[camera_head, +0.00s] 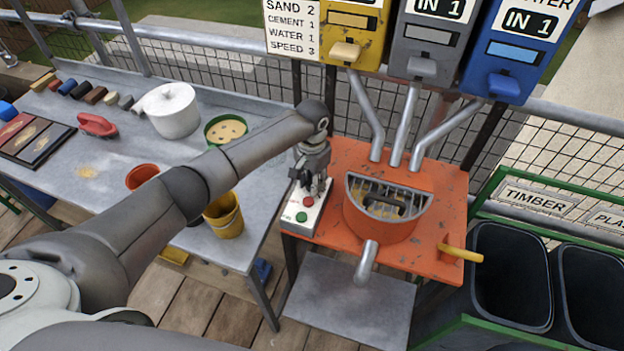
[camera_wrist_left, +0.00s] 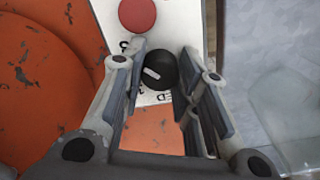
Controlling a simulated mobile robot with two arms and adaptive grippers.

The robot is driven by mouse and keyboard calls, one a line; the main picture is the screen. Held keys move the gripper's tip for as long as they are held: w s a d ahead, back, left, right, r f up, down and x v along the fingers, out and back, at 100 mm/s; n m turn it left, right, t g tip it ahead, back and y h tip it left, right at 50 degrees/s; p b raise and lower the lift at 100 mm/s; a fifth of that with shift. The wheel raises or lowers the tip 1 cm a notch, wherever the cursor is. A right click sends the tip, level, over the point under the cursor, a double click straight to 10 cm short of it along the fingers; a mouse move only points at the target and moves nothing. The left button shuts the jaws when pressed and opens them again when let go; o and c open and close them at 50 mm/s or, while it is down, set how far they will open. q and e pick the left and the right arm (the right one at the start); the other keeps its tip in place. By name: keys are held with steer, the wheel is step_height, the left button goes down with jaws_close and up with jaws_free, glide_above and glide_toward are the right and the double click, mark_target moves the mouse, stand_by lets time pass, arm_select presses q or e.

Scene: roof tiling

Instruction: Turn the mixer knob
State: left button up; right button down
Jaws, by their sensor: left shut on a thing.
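The mixer knob (camera_wrist_left: 160,72) is a round black knob with a pale mark on a white control panel (camera_wrist_left: 177,22). My left gripper (camera_wrist_left: 161,58) is shut on it, with a finger on either side. In the head view my left gripper (camera_head: 314,184) points down onto the back end of the control panel (camera_head: 291,216) and hides the knob. A red button (camera_head: 308,201) and a green button (camera_head: 301,217) sit in front of it. The panel is on the orange mixer (camera_head: 380,218), left of its grated drum. My right gripper is not in view.
Yellow, grey and blue dispensers (camera_head: 429,45) hang above the mixer with slanted pipes. The grey worktable (camera_head: 130,178) at left holds buckets, a white tub and several small items. Dark bins (camera_head: 511,272) stand at right. A yellow handle (camera_head: 460,253) sticks out from the mixer.

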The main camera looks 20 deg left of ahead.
arm_select(q)
steer(key=o, duration=1.1)
steer(key=shift+c, duration=0.2)
step_height(320, 180, up, 12)
